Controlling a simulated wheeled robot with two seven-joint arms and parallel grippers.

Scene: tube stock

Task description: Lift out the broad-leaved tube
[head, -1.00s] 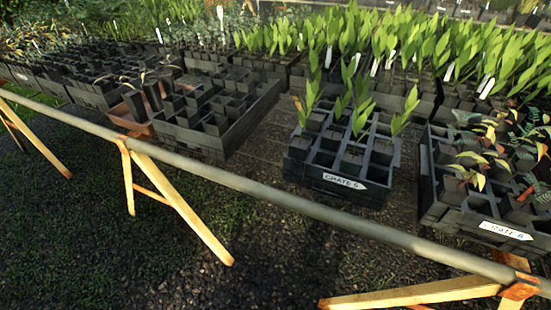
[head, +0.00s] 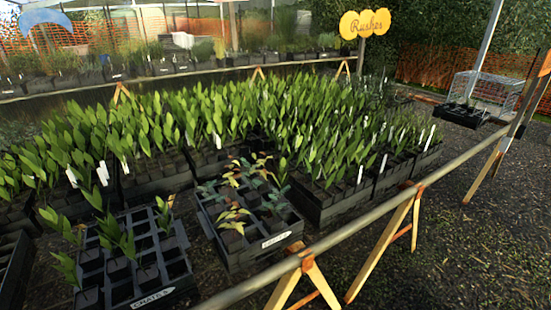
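Broad-leaved tubes, with upright bright green leaves, fill the crates (head: 325,207) across the middle of the head view. In the front left crate (head: 150,298), labelled CRATE 5 or similar, several broad-leaved plants (head: 118,240) stand among empty cells. The crate beside it (head: 262,250) holds tubes with reddish-yellow and blue-green leaves (head: 235,212); its label is too small to read surely. I cannot tell which single broad-leaved tube is meant. Neither of my grippers shows.
A pole rail (head: 370,218) on wooden trestles (head: 385,240) runs along the front of the crates. A yellow "Rushes" sign (head: 365,24) stands behind. At the right, a wire cage (head: 487,91) and a black tray (head: 462,115) stand on open gravel.

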